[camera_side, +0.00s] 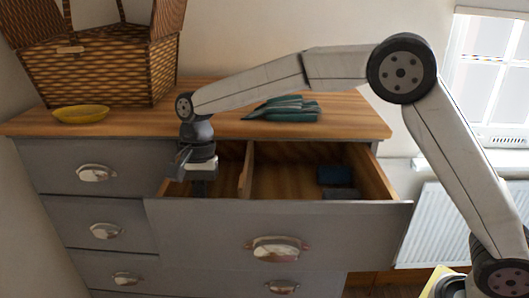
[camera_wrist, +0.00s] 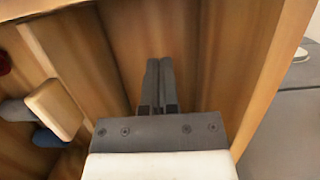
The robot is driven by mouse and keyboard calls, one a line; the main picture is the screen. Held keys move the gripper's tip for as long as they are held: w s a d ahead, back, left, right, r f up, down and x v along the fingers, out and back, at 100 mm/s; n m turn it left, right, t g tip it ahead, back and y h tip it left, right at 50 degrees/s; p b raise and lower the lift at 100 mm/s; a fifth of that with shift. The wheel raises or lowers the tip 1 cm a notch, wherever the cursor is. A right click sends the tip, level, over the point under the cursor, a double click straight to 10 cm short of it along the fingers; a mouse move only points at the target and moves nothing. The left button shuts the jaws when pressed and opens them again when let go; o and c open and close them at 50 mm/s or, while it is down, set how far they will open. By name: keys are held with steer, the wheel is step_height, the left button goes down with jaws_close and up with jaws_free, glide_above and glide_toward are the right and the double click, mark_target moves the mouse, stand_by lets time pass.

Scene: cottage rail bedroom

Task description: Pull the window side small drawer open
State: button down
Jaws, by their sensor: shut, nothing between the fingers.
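The window side small drawer (camera_side: 345,222) is the top right one, nearest the window, and it stands pulled out, with its cup handle (camera_side: 277,249) on the grey front. A wooden divider (camera_side: 246,170) splits its inside.
A dark blue item (camera_side: 337,175) lies in the right compartment. The left top drawer (camera_side: 130,165) is shut. A radiator (camera_side: 440,230) stands at right.

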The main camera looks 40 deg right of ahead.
mark_target(191, 234)
steer(key=shift+s+a+f, duration=0.85)
steer(key=shift+f, duration=0.1)
steer(key=shift+s+a, duration=0.75)
steer(key=shift+s+a, duration=1.5)
steer(key=shift+w+d, duration=0.15)
steer(key=shift+w+d, duration=0.4)
steer(key=shift+w+d+r, duration=0.2)
steer(key=shift+w+d, duration=0.3)
steer(key=shift+w, duration=0.05)
steer(key=shift+w+d+r, duration=0.15)
steer(key=shift+w+d, duration=0.35)
steer(key=v, duration=0.9)
